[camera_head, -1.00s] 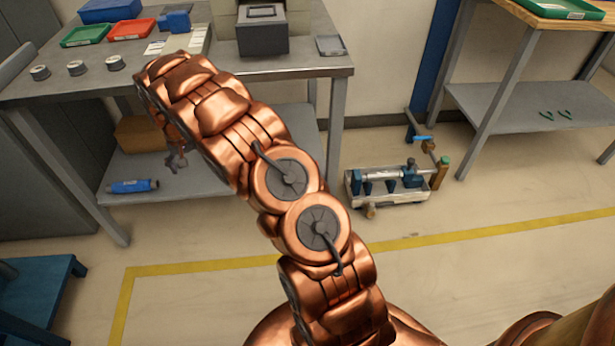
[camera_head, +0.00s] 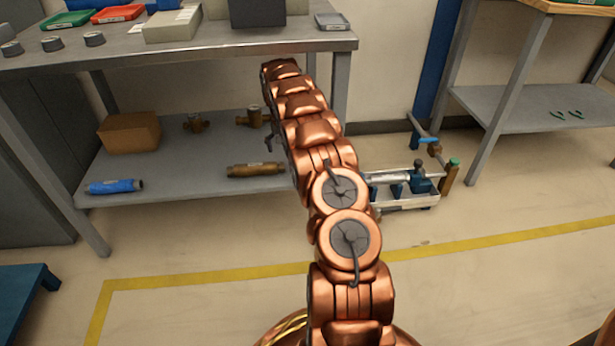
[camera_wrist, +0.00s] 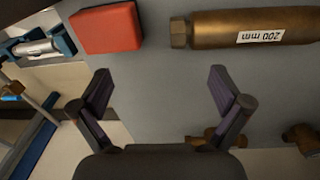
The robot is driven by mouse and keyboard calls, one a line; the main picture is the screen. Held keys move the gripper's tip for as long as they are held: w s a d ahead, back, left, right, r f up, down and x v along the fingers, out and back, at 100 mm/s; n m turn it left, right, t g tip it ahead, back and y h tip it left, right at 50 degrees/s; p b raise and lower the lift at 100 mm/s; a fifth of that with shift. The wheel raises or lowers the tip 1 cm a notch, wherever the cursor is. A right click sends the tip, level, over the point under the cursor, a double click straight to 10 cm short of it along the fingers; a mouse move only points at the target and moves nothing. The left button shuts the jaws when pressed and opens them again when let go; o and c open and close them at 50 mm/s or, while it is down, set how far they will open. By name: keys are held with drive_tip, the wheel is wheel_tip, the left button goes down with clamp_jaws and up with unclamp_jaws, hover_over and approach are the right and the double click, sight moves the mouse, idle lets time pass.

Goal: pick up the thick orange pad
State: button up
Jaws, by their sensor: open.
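The thick orange pad (camera_wrist: 106,28) shows in the wrist view as a red-orange block with rounded corners. It lies on the grey lower shelf (camera_wrist: 160,110) at the upper left, near the shelf's end. My gripper (camera_wrist: 162,88) is open and empty, its two dark fingers spread wide over the shelf. The pad is beyond the left fingertip in the picture, apart from it. In the head view my copper arm hides the pad, and the fingers cannot be made out.
A brass tube (camera_wrist: 250,28) labelled 200 mm lies beside the pad; the head view shows it too (camera_head: 255,170). Brass fittings (camera_head: 195,123), a cardboard box (camera_head: 130,132) and a blue cylinder (camera_head: 114,187) share the shelf. The bench top (camera_head: 215,48) is above. A white crate (camera_head: 405,195) stands right.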

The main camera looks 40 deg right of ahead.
drive_tip(key=shift+n+y, duration=0.5)
drive_tip(key=s+d, duration=0.1)
drive_tip(key=s+d+b, duration=0.1)
drive_tip(key=s+d, duration=0.2)
drive_tip(key=shift+s+d+r, duration=0.3)
drive_tip(key=shift+s+d, duration=0.05)
drive_tip(key=shift+d, duration=0.05)
drive_tip(key=shift+s+d+f+b, duration=0.1)
drive_tip(key=shift+f+b, duration=0.05)
drive_tip(key=shift+b, duration=0.2)
drive_tip(key=shift+f+b, duration=1.6)
drive_tip(key=shift+f, duration=2.1)
drive_tip(key=c, duration=1)
